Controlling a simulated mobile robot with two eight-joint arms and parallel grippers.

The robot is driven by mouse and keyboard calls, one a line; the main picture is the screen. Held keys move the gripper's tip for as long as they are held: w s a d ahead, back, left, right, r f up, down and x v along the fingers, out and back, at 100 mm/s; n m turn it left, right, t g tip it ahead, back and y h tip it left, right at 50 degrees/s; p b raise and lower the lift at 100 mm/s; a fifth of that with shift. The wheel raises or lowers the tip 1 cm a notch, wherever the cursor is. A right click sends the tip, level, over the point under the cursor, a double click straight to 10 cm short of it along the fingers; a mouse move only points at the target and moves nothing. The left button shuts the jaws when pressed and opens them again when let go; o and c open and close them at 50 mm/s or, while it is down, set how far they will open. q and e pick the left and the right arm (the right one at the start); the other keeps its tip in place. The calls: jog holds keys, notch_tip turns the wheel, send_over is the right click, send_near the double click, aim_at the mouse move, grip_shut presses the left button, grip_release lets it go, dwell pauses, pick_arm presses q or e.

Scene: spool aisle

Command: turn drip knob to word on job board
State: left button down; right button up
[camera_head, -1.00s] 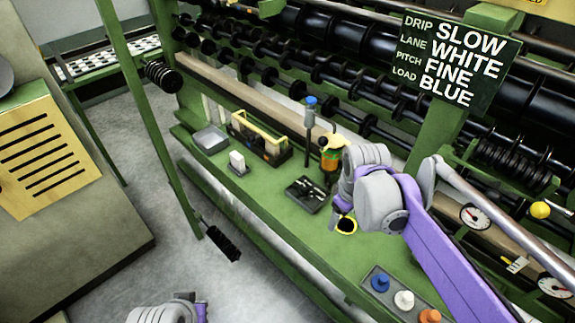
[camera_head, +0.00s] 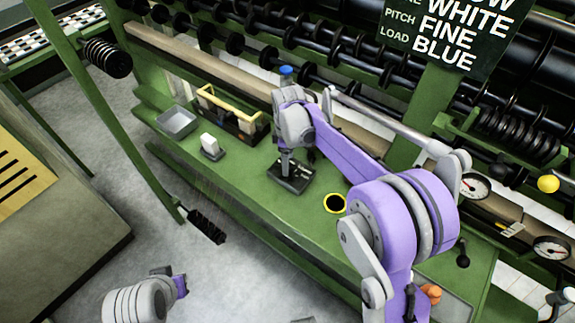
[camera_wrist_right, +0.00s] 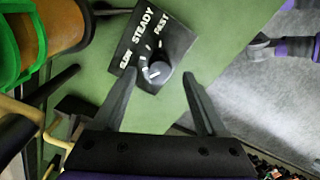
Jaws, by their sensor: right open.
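The drip knob (camera_wrist_right: 157,72) is a dark round knob on a black plate (camera_wrist_right: 178,40) lettered SLOW, STEADY and FAST, with white tick marks. Its white pointer line lies on the side toward SLOW; its exact setting is hard to read. The plate (camera_head: 290,187) also shows on the green bench in the head view. My right gripper (camera_wrist_right: 158,74) is open, its fingers on either side of the knob, with no clear contact. In the head view it points down over the plate. The job board (camera_head: 445,35) is cut off at the top, its first line ending in "OW".
Rollers run behind the bench.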

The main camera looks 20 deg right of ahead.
jog(key=shift+f, duration=1.5)
jog(key=shift+c, duration=0.2)
grip_shut()
